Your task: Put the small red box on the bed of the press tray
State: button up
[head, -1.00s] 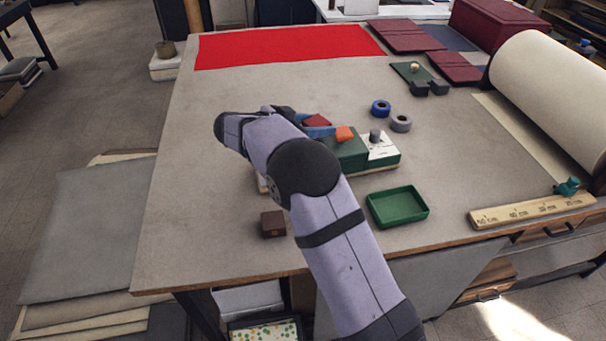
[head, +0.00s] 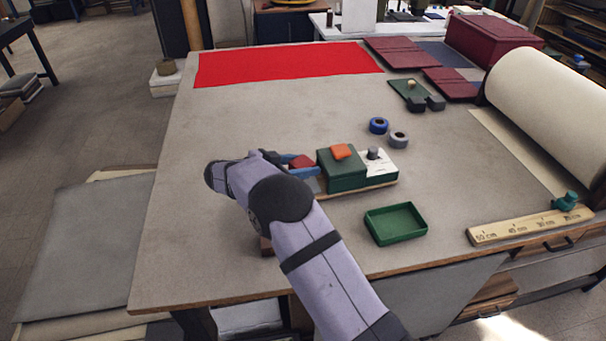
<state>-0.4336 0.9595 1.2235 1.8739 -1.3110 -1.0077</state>
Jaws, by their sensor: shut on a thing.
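My gripper (head: 304,168), with blue fingers, is shut on the small red box (head: 301,160), which shows just behind the fingers. The press tray (head: 380,184) has a pale wooden base, a green block (head: 343,171) and a white part with a grey knob (head: 374,153). The red box is close to the left side of the green block. My arm hides the left part of the tray and the box's underside, so I cannot tell whether the box touches the bed. An orange piece (head: 341,151) lies on top of the green block.
An empty green tray (head: 396,223) stands to the right of my arm. A brown block (head: 266,246) is mostly hidden by my arm. Blue (head: 378,125) and grey (head: 398,139) rings lie behind the press tray. The table's left side is clear.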

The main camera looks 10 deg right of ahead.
jog(key=shift+f+p, duration=0.45)
jog(key=shift+f, duration=1.4)
jog(key=shift+f, duration=0.1)
jog(key=shift+f, duration=0.1)
jog(key=o, duration=1)
jog(key=shift+o, duration=0.2)
jog(key=shift+r, duration=0.25)
jog(key=shift+s+a, duration=0.15)
jog(key=shift+a, duration=0.15)
jog(key=b+v, duration=0.3)
jog(key=v, duration=0.8)
jog(key=shift+s+a+b, duration=0.1)
jog(key=shift+a+b, duration=0.1)
jog(key=shift+b, duration=0.1)
